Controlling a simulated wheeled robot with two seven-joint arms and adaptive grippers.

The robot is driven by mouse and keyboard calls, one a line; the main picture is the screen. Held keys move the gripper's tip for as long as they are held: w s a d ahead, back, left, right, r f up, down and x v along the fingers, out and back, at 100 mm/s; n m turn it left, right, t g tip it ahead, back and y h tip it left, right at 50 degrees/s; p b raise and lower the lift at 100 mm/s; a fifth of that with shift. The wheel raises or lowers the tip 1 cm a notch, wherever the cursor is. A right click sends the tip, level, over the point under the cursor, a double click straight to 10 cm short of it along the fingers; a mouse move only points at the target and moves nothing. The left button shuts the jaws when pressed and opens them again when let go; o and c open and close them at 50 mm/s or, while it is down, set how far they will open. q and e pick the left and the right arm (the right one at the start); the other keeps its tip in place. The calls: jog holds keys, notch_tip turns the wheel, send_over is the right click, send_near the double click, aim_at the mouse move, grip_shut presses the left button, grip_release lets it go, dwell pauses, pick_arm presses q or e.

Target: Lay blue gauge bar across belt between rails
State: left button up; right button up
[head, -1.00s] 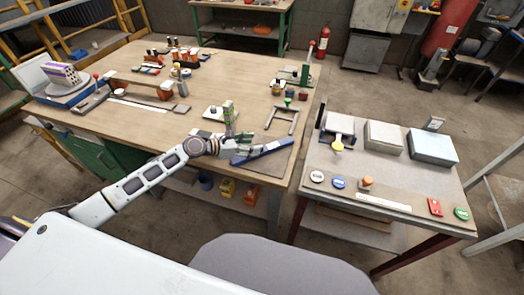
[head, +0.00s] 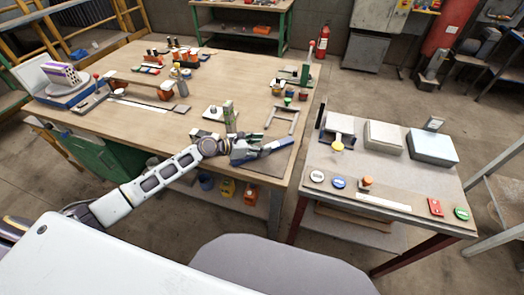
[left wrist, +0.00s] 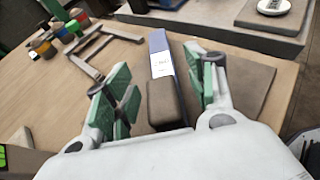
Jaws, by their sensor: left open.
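The blue gauge bar (head: 274,148) lies near the front right corner of the big wooden workbench. My left gripper (head: 243,150) is at its left end and hides that end in the head view. In the left wrist view the bar (left wrist: 158,42) has a white label and points away from me. My left gripper (left wrist: 158,75) is open there, its green-padded fingers on either side of a grey-brown block (left wrist: 162,103) in line with the bar. I cannot tell whether this block is part of the bar. I cannot clearly make out the belt and rails. My right gripper is not in view.
A grey U-shaped frame (head: 294,122) lies just behind the bar, with several small coloured pots (head: 290,97) beyond it. A small post fixture (head: 229,115) stands close behind my gripper. A separate table (head: 400,180) with boxes and buttons stands to the right across a gap.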

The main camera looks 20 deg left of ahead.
pick_arm(q)
jog(key=shift+w+d+f, duration=0.15)
jog(key=shift+w+d, duration=0.1)
jog(key=shift+c, duration=0.2)
jog(key=c, duration=1)
grip_shut()
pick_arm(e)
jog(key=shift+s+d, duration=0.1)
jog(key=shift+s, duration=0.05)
